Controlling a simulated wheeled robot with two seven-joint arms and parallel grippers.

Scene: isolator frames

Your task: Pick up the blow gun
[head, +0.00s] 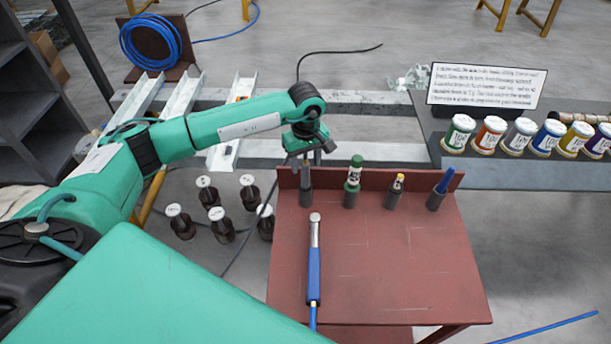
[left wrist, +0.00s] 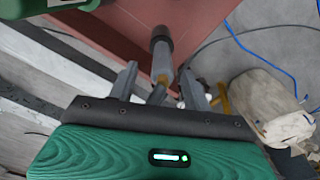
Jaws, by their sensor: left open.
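A tool with a blue handle and a silver front end (head: 314,262) lies on the red-brown table (head: 400,265), with a blue hose running off its lower end. It looks like the blow gun. My left gripper (head: 308,155) is open above the leftmost dark holder (head: 305,192) at the table's back edge, beyond the silver end. In the left wrist view, the open fingers (left wrist: 160,88) have a grey cylinder (left wrist: 162,42) beyond them. The fingers hold nothing that I can make out. The blow gun is not clearly visible there. My right gripper is not in view.
A green bottle (head: 354,174), a yellow-tipped item (head: 397,186) and a blue item (head: 443,183) stand in holders along the table's back edge. Several dark bottles (head: 222,225) stand left of the table. Paint jars (head: 520,136) line the right bench. The table's middle right is clear.

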